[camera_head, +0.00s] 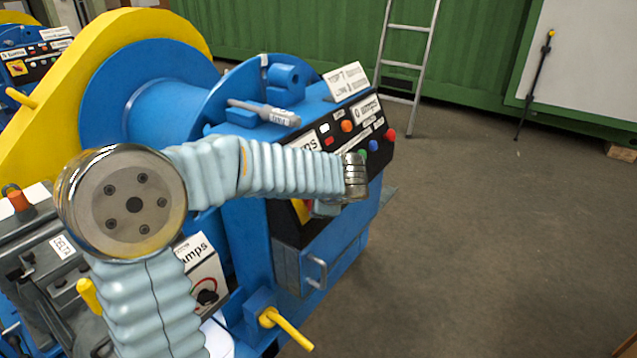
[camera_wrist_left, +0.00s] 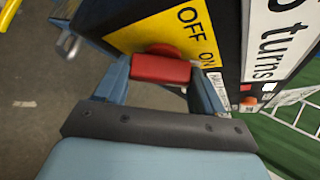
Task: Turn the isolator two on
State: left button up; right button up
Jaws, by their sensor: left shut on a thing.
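The isolator is a yellow plate (camera_wrist_left: 150,30) marked OFF and ON with a red knob (camera_wrist_left: 160,68), on a black panel, in the left wrist view. My left gripper (camera_wrist_left: 163,82) has a finger at each side of the knob's red handle and is shut on it. Which mark the knob points to is unclear. In the head view, a sliver of the yellow plate (camera_head: 302,211) shows below my left arm; the knob is hidden there, and my left gripper (camera_head: 322,210) is mostly hidden by the wrist. No number for this isolator is readable. My right gripper is not in view.
The panel sits on a blue winch (camera_head: 165,110) with coloured buttons (camera_head: 347,125) and a sign (camera_head: 345,81) on top. A yellow lever (camera_head: 290,328) sticks out low in front.

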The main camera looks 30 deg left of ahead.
pick_arm(q)
jog(key=shift+m+g+p, duration=0.3)
jog(key=shift+m+p, duration=0.2)
jog(key=shift+p, duration=0.25)
jog(key=o, duration=1)
jog(key=shift+o, duration=0.2)
jog(key=v, duration=1.4)
jog(key=shift+a, duration=0.15)
jog(key=shift+w, duration=0.1)
